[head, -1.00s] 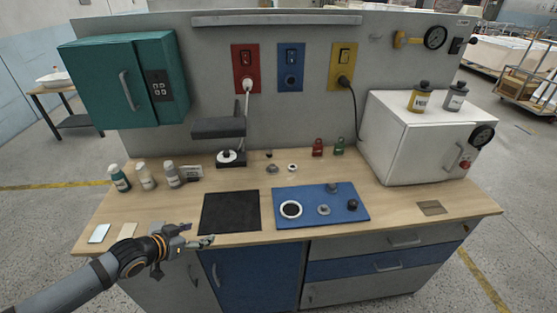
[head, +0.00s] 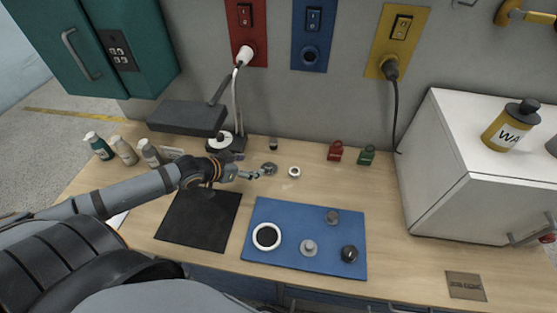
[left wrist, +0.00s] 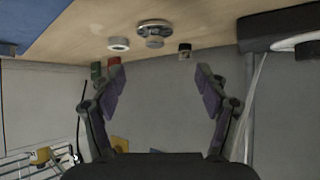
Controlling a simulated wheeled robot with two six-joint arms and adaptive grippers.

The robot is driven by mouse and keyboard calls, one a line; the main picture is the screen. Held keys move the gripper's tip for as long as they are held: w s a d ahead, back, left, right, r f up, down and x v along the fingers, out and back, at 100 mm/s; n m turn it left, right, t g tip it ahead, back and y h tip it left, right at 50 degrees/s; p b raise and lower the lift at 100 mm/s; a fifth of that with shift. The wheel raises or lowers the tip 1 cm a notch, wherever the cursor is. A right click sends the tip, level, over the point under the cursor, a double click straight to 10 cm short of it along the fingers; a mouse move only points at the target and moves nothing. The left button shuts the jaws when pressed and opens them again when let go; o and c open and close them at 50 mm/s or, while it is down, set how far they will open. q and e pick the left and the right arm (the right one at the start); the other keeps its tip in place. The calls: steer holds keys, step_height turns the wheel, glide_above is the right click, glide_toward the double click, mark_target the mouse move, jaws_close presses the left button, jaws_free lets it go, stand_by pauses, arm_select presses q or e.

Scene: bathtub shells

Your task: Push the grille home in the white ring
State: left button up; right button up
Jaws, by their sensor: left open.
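The white ring (head: 266,236) lies on the left part of the blue mat (head: 285,210), with a dark centre. I cannot tell surely which piece is the grille. A grey round piece with a raised middle (head: 269,169) stands on the wood behind the mat. A grey disc with a knob (head: 309,247) lies on the mat. My left gripper (head: 256,174) is open and empty, just left of the grey round piece. In the left wrist view the open fingers (left wrist: 158,68) point toward that piece (left wrist: 154,30), apart from it. My right gripper is not in view.
A small white ring (head: 294,171) and a small dark cylinder (head: 273,144) stand near the gripper. Red (head: 335,151) and green (head: 366,155) small items stand behind right. The black mat (head: 225,219) is bare.

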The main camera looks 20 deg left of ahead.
mark_target(268, 166)
arm_select(q)
steer(key=shift+w+f+b, duration=0.25)
steer(key=shift+f+b, duration=0.3)
steer(key=shift+b, duration=0.4)
steer(key=shift+b+x, duration=0.85)
steer(key=shift+b, duration=0.1)
steer(key=shift+r+x, duration=0.2)
steer(key=shift+x, duration=1.05)
steer(key=shift+d, duration=0.15)
steer(key=x, duration=0.4)
steer(key=shift+w+d+f, duration=0.15)
steer(key=shift+w+d, duration=0.1)
steer(key=shift+d, duration=0.2)
steer(key=shift+w+f, duration=0.15)
steer(key=shift+f, duration=0.05)
steer(key=c, duration=1.3)
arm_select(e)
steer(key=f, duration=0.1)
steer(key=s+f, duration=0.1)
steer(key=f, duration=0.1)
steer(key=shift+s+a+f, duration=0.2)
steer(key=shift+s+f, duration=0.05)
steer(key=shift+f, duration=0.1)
